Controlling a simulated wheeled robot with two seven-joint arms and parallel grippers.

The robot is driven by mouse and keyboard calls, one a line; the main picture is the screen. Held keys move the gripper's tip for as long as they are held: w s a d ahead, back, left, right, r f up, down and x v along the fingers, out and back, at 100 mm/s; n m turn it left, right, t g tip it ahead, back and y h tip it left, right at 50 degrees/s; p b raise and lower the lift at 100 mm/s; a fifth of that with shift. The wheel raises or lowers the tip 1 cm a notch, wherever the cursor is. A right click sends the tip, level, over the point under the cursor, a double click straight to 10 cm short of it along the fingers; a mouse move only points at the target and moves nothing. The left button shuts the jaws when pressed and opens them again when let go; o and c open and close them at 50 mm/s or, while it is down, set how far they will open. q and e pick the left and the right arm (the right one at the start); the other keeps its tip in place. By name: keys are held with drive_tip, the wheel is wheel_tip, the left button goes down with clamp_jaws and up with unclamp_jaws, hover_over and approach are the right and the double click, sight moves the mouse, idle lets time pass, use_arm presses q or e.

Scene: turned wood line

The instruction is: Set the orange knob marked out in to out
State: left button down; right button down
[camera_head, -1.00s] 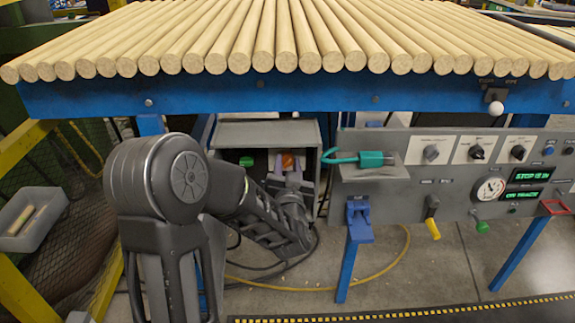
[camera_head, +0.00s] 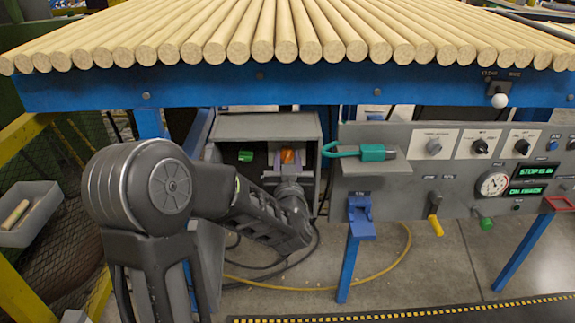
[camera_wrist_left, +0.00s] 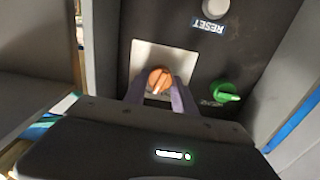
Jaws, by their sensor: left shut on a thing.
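The orange knob (camera_head: 288,156) is on a pale plate inside the open grey box under the blue beam. In the left wrist view the orange knob (camera_wrist_left: 158,80) has a light pointer line slanting toward the lower part of the picture. My left gripper (camera_head: 288,168) reaches into the box from the front. In the left wrist view its two purple-grey fingers (camera_wrist_left: 158,90) are on either side of the knob and shut on it. The out and in marks on the plate cannot be read, being hidden or too small. My right gripper is not in view.
A green knob (camera_wrist_left: 225,92) and a round button over a RESET label (camera_wrist_left: 209,28) are close to the orange knob. The box's walls (camera_head: 325,150) stand close around the gripper. A grey control panel (camera_head: 400,200) with a teal-handled tool (camera_head: 375,152) stands to the right.

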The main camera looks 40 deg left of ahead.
use_arm(q)
drive_tip(key=n+b, duration=0.5)
drive_tip(key=shift+f+n, duration=0.2)
drive_tip(key=shift+n, duration=0.1)
drive_tip(key=shift+r+n+b, duration=0.15)
drive_tip(key=shift+n+b, duration=1.2)
drive_tip(key=shift+n, duration=0.35)
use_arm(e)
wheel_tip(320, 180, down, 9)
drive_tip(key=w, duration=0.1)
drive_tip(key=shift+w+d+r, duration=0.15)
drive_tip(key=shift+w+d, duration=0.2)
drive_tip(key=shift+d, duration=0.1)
use_arm(q)
drive_tip(key=c, duration=1)
unclamp_jaws()
drive_tip(key=shift+s, duration=0.1)
drive_tip(key=p+v, duration=0.1)
drive_tip(key=v, duration=0.6)
drive_tip(key=shift+s+d+p, duration=0.25)
drive_tip(key=shift+p, duration=0.15)
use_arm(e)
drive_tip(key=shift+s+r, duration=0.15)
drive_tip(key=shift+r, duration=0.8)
